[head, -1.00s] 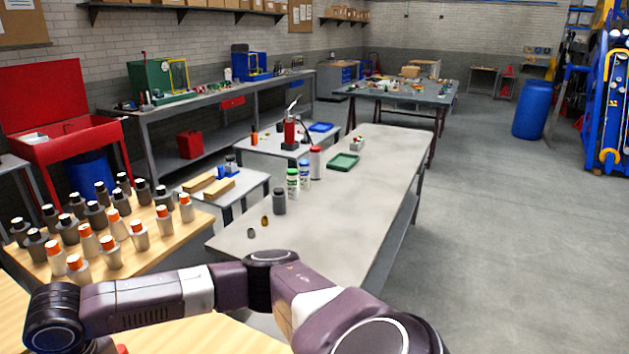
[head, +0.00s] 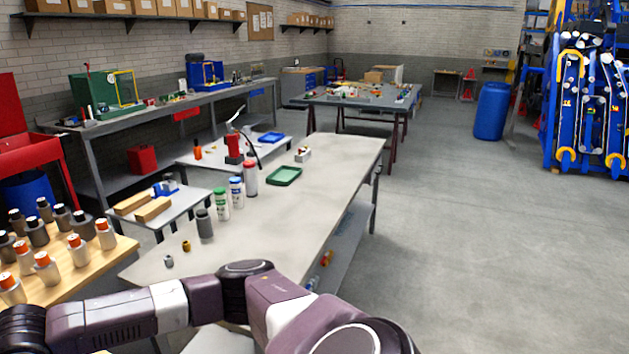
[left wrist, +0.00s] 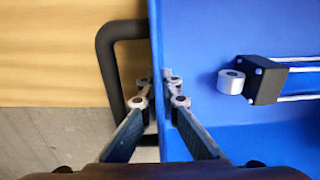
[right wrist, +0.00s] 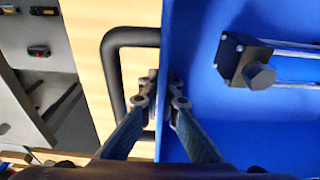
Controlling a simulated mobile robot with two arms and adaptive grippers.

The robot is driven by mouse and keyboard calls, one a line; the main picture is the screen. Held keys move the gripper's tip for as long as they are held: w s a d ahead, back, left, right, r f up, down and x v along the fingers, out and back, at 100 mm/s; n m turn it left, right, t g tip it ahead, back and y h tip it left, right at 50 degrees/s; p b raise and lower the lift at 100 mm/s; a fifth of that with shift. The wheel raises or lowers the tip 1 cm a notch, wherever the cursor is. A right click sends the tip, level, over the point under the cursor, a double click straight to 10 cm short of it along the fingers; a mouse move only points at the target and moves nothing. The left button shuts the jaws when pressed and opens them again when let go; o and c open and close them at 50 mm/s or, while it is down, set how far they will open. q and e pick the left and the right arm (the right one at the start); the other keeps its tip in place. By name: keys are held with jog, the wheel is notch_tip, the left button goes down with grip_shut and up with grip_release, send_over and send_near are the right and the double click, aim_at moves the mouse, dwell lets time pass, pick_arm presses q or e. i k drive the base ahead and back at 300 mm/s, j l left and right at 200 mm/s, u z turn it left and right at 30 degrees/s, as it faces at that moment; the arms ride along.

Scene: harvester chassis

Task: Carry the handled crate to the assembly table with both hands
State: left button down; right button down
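The handled crate is blue and shows only in the wrist views, in part. In the left wrist view its blue floor (left wrist: 215,45) fills the right side, with a black loop handle (left wrist: 106,60) outside its wall. My left gripper (left wrist: 168,90) is closed across that wall, one finger within the handle loop and one inside the crate. In the right wrist view, my right gripper (right wrist: 163,88) likewise pinches the crate wall beside another black handle (right wrist: 112,75). Black blocks with metal rods (left wrist: 262,80) lie in the crate. Which table is the assembly table is unclear.
A long grey table (head: 300,190) with bottles and a green tray (head: 284,176) stands ahead. A wooden table (head: 85,270) with several bottles is at left. Open floor (head: 480,240) lies to the right, before blue racks (head: 590,110) and a blue barrel (head: 491,112).

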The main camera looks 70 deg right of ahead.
aim_at(280, 229)
jog(key=k+l, duration=0.1)
jog(key=l, duration=0.25)
jog(key=k+l, duration=0.1)
jog(key=l, duration=0.2)
jog(key=k+l, duration=0.1)
jog(key=l, duration=1.25)
jog(key=k+l, duration=0.15)
jog(key=l, duration=0.85)
jog(key=i+l, duration=0.1)
jog(key=l, duration=0.9)
jog(key=i+l, duration=0.1)
jog(key=l, duration=0.25)
jog(key=i+l, duration=0.1)
jog(key=l, duration=0.3)
jog(key=l+z, duration=0.1)
jog(key=l, duration=0.25)
jog(key=i, duration=0.05)
